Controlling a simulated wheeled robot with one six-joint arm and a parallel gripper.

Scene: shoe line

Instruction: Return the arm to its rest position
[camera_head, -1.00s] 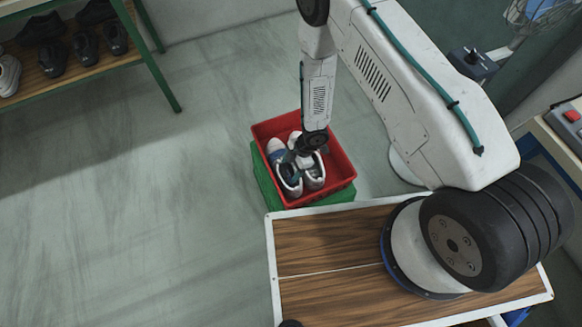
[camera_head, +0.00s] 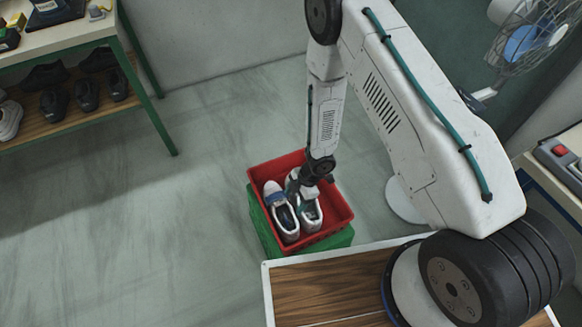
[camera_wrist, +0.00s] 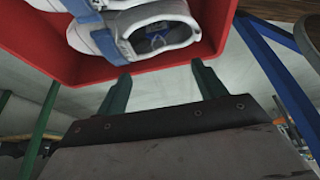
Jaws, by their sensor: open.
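A pair of white shoes with blue parts lies side by side in a red crate (camera_head: 341,222). In the head view, the left shoe (camera_head: 286,219) shows clearly and the right shoe (camera_head: 312,213) is partly hidden by my gripper (camera_head: 302,188). My gripper points down over the crate, and its exact height above the shoes is hard to tell there. In the wrist view, my gripper (camera_wrist: 161,80) has two green fingers spread apart with nothing between them. The shoes (camera_wrist: 160,38) and the red crate wall (camera_wrist: 160,67) show beyond the fingertips.
The red crate stands on a green crate (camera_head: 262,226) on the floor. A wood-topped table (camera_head: 325,288) is in front of it. A shelf rack with shoes (camera_head: 75,105) stands at upper left, a fan (camera_head: 525,40) at upper right. The floor at left is clear.

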